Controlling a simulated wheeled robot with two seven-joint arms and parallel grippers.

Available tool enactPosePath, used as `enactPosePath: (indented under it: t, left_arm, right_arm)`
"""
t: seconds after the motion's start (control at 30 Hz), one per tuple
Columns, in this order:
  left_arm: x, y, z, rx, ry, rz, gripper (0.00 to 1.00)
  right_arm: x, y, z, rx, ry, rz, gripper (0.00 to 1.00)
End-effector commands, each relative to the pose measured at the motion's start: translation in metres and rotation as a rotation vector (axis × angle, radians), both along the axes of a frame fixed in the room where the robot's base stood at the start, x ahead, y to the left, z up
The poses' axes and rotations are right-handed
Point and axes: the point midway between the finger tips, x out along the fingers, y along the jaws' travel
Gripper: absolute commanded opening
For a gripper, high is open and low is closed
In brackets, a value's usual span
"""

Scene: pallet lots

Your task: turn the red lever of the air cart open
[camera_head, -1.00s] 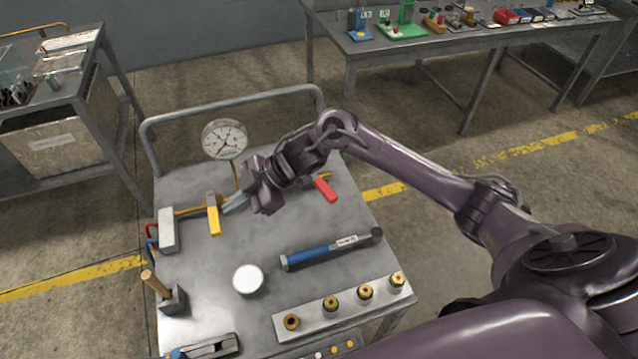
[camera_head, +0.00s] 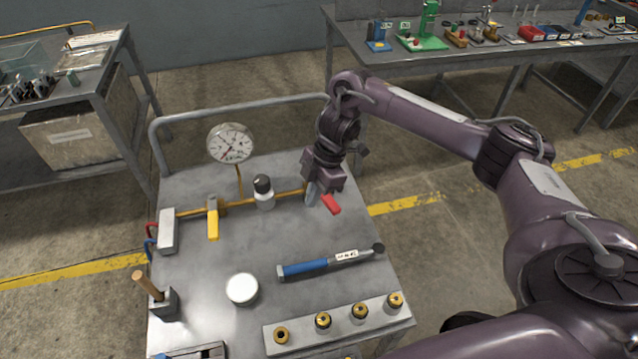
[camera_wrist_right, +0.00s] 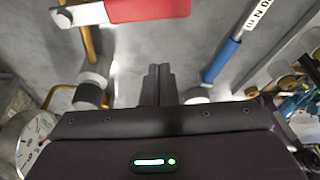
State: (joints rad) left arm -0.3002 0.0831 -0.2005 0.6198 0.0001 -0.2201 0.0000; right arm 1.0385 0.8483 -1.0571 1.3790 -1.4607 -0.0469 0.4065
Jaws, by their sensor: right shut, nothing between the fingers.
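The air cart (camera_head: 200,290) is a grey metal table with a brass pipe (camera_head: 288,194) along its back. The red lever (camera_head: 331,204) is at the pipe's right end, and its handle slants toward the front right. It also shows at the top of the right wrist view (camera_wrist_right: 150,9). My right gripper (camera_head: 311,197) points down just left of the red lever, partly hiding its pivot end. Its fingers (camera_wrist_right: 158,73) are together with nothing between them; in the wrist view they appear apart from the lever handle. My left gripper is not in view.
A yellow lever (camera_head: 212,222), a black-topped fitting (camera_head: 264,190) and a round gauge (camera_head: 231,143) stand along the pipe. A blue-handled wrench (camera_head: 303,268), a white round tin (camera_head: 242,289) and a block with brass fittings (camera_head: 300,332) lie in front.

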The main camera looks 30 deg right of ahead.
Motion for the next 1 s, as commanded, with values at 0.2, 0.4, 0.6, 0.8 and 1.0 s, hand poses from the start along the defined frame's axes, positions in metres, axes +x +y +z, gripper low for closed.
enactPosePath:
  t: [0.2,0.4,0.6,0.8,1.0]
  left_arm:
    - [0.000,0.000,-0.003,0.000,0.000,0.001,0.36]
    - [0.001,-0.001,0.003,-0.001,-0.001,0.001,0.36]
    - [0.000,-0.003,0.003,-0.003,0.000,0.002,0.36]
    - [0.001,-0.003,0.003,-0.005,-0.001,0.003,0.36]
    - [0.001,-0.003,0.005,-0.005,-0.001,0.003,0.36]
  right_arm:
    - [0.000,0.002,-0.031,-0.001,0.000,-0.006,0.00]
    - [0.000,-0.022,-0.031,-0.001,-0.001,-0.001,0.00]
    - [0.000,-0.028,-0.032,0.000,-0.001,0.001,0.00]
    - [0.000,-0.028,-0.032,0.000,-0.001,0.001,0.00]
    - [-0.003,-0.034,-0.031,-0.001,0.000,-0.009,0.00]
